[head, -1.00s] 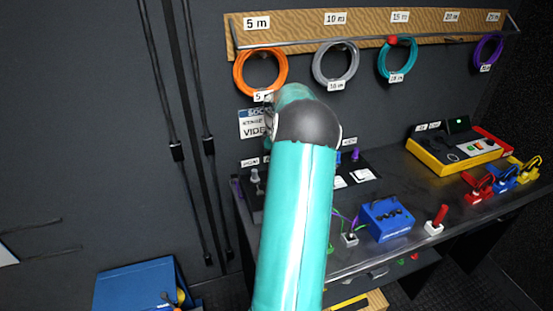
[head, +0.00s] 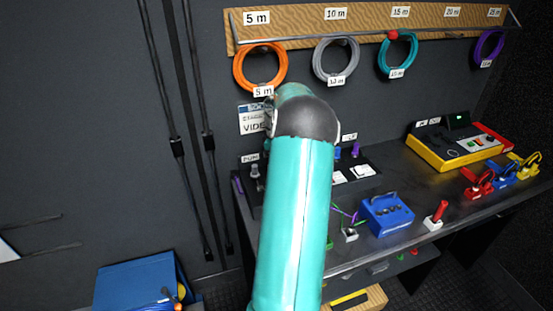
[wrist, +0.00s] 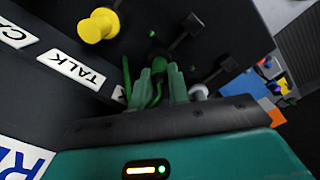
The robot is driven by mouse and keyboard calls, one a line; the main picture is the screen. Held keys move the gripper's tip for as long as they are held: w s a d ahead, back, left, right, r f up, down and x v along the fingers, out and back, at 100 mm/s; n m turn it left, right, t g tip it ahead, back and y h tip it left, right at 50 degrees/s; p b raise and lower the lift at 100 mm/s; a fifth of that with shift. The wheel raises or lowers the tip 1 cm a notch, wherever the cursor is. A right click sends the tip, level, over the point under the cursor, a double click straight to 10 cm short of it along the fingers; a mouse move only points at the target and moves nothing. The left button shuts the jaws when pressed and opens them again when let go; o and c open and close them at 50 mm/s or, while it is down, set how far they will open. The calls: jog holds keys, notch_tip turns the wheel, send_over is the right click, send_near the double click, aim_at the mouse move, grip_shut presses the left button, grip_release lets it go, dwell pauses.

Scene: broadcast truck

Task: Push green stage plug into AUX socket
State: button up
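The green stage plug (wrist: 158,63) shows in the wrist view at the tips of my gripper (wrist: 160,72). The two green fingers stand close on either side of it, and a green cable (wrist: 157,95) curves between them. The fingers appear shut on the plug; the exact contact is hard to see. The plug points at a dark panel. I cannot read an AUX label; one white label (wrist: 118,93) is mostly hidden behind my gripper. In the head view my teal arm hides my gripper, the plug and part of the panel.
A yellow plug (wrist: 98,25) sits on the panel near the TALK label (wrist: 72,69). A grey plug (wrist: 200,92) is right of my fingers. In the head view, a blue box (head: 386,214) and a red-handled switch (head: 436,216) stand on the bench. Coiled cables, one orange (head: 259,67), hang above.

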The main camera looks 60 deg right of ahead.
jog(key=o, duration=0.5)
notch_tip(320, 180, up, 12)
jog(key=shift+f, duration=0.1)
jog(key=shift+a, duration=0.1)
dwell(0.9)
